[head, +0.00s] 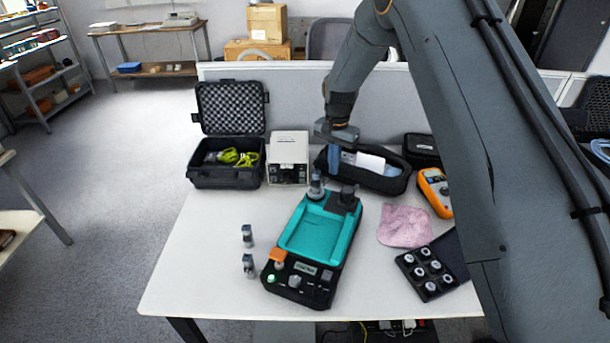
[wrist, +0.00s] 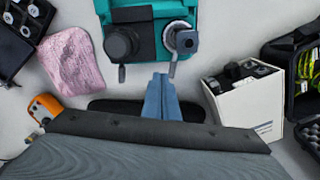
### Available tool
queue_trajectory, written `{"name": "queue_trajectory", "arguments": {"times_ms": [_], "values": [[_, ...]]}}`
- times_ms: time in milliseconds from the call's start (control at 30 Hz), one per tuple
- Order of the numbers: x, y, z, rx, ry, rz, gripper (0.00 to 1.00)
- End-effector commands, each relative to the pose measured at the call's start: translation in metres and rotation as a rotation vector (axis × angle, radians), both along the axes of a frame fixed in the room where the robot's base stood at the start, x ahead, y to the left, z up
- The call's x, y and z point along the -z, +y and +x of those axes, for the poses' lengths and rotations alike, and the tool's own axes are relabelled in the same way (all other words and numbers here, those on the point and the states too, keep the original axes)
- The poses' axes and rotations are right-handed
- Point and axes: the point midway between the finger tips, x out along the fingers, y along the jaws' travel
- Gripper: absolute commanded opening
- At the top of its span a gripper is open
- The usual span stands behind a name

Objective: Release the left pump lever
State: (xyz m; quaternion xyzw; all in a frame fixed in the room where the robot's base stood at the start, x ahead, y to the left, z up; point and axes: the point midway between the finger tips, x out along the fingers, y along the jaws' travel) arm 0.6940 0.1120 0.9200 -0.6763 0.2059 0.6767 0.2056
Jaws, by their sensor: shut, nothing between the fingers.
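The teal and black calibration unit (head: 318,232) lies on the white table. At its far end stand two pumps. The left pump (head: 316,187) is grey and silver; in the wrist view it appears on the right (wrist: 184,40). A thin grey lever (wrist: 172,69) sticks out from it toward my gripper. The right pump (head: 348,197) is black, and a short lever (wrist: 122,73) shows beside it in the wrist view. My gripper (head: 333,168) has blue fingers, shut and empty. The fingertips (wrist: 160,76) are close to the left pump's lever; I cannot tell whether they touch.
Behind the unit are a white box (head: 288,150), an open black case (head: 227,176) and a black pouch (head: 383,183). A pink cloth (head: 404,226), an orange meter (head: 435,192) and a black weight tray (head: 430,289) lie right. Two small grey parts stand left of the unit.

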Motion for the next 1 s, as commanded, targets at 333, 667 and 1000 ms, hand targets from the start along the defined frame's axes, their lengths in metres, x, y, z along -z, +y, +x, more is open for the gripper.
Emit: {"name": "queue_trajectory", "arguments": {"times_ms": [333, 667, 1000], "values": [[0.023, 0.000, 0.000, -0.001, 0.000, 0.000, 0.00], [0.044, 0.000, 0.000, -0.001, 0.000, 0.000, 0.00], [0.051, 0.010, 0.011, -0.208, -0.001, 0.000, 0.00]]}}
